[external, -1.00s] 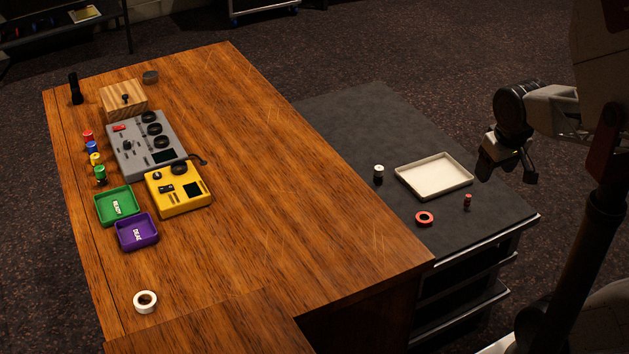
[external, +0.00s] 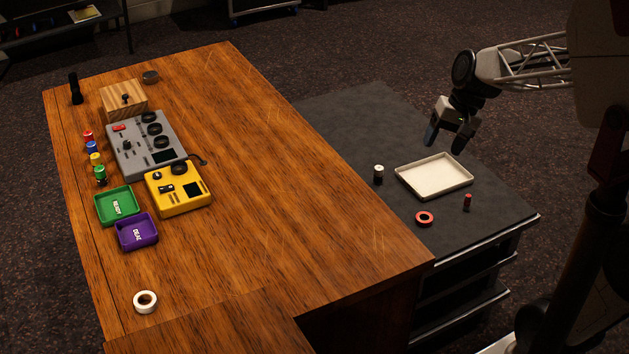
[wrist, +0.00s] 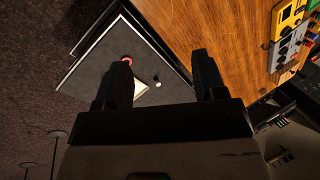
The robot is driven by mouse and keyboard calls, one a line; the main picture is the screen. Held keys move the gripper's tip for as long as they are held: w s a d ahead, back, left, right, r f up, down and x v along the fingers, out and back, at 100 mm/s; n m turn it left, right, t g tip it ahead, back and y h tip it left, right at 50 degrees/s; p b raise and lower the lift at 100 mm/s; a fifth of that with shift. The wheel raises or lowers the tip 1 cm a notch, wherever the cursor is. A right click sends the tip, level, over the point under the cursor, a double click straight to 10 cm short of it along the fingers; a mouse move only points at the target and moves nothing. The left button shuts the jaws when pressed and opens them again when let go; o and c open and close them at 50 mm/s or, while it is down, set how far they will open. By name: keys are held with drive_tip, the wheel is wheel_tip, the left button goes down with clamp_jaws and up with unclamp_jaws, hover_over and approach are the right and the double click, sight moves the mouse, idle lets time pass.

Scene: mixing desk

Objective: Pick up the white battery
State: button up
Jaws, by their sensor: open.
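A small upright cylinder, black with a white top, which looks like the white battery (external: 378,175), stands on the dark side table left of the cream tray. It also shows as a small pale dot, the white battery (wrist: 157,84), between the fingers in the wrist view. My gripper (external: 447,144) is open and empty, in the air above the back edge of the tray, up and to the right of the battery. In the wrist view, the two dark fingers of my gripper (wrist: 162,72) are spread apart.
The cream tray (external: 403,182) lies right of the battery. The wooden desk (external: 270,200) adjoins on the left, with a yellow device (external: 178,189). The back of the side table is clear.

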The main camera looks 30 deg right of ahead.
drive_tip(key=w+d+f+m+y, duration=0.1)
drive_tip(key=w+f+m+y, duration=0.2)
drive_tip(key=w, duration=0.6)
drive_tip(key=w+d+f+m+y, duration=0.1)
drive_tip(key=w+f+m, duration=0.25)
drive_tip(key=w, duration=0.45)
drive_tip(key=m+t+y, duration=0.2)
drive_tip(key=m+t, duration=0.4)
drive_tip(key=m, duration=0.5)
hover_over(381, 168)
drive_tip(key=s+a, duration=0.5)
drive_tip(key=s, duration=0.4)
wheel_tip(381, 168, down, 23)
drive_tip(key=w+d+f+m+t, duration=0.1)
drive_tip(key=d+f, duration=0.1)
drive_tip(key=f, duration=0.3)
drive_tip(key=w+d+f+m+t, duration=0.1)
drive_tip(key=w+d+f+m, duration=0.1)
drive_tip(key=d+f, duration=0.1)
drive_tip(key=w+d+f+m+t+h, duration=0.1)
drive_tip(key=w+d+f+m, duration=0.1)
drive_tip(key=f, duration=0.4)
drive_tip(key=shift+w+d+f+m, duration=0.25)
drive_tip(key=shift+d+f, duration=0.1)
drive_tip(key=shift+d, duration=0.2)
drive_tip(key=shift+x, duration=1.25)
drive_tip(key=shift+a+f, duration=0.1)
